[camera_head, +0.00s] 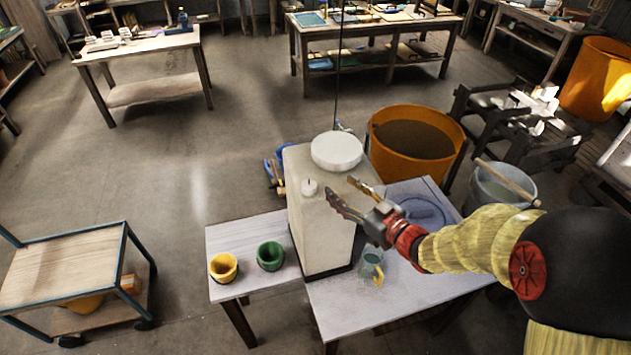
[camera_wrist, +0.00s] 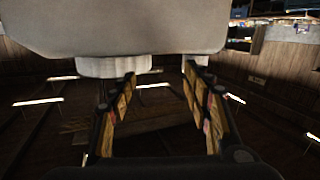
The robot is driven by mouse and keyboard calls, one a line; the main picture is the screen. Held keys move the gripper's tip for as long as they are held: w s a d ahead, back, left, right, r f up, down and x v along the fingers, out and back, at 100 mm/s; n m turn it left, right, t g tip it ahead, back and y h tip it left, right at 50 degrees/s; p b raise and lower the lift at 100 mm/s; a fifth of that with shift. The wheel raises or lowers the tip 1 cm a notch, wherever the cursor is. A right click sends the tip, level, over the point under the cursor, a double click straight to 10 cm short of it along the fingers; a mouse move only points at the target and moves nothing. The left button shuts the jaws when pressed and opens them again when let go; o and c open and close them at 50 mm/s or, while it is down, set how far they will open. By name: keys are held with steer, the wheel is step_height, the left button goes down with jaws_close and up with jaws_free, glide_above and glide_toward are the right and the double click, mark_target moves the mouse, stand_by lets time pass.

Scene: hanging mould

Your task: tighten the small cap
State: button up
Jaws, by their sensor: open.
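The small cap (camera_head: 310,187) is a white knob on the top of a tall pale mould (camera_head: 318,235). A wide white round cap (camera_head: 336,151) sits farther back on the same top. My gripper (camera_head: 343,189) is open and empty over the mould's right side, its fingers pointing left toward the small cap, apart from it. In the wrist view, which looks upside down, the mould's pale body (camera_wrist: 130,28) fills the top. The wide cap (camera_wrist: 113,67) shows behind the left finger. A small pale piece by the right fingertip (camera_wrist: 197,60) looks like the small cap, partly hidden.
A thin dark cable (camera_head: 338,80) rises above the mould. Yellow (camera_head: 223,267) and green (camera_head: 270,256) cups stand on the left table. A teal mug (camera_head: 372,264) stands close to the mould's right side. An orange tub (camera_head: 415,140) and a grey bucket (camera_head: 500,185) stand behind.

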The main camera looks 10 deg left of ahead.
mark_target(315, 189)
steer(key=s+a, duration=0.1)
steer(key=s+a+g+y, duration=0.1)
steer(key=s+a+n+y+p, duration=0.1)
steer(key=shift+s+f+g, duration=0.2)
steer(key=shift+f+g, duration=0.1)
steer(key=shift+g, duration=0.1)
steer(key=x, duration=0.7)
steer(key=shift+w+a+r+p, duration=0.15)
steer(key=shift+a+p, duration=0.2)
steer(key=shift+c, duration=1)
steer(key=c, duration=1)
steer(key=shift+o, duration=0.2)
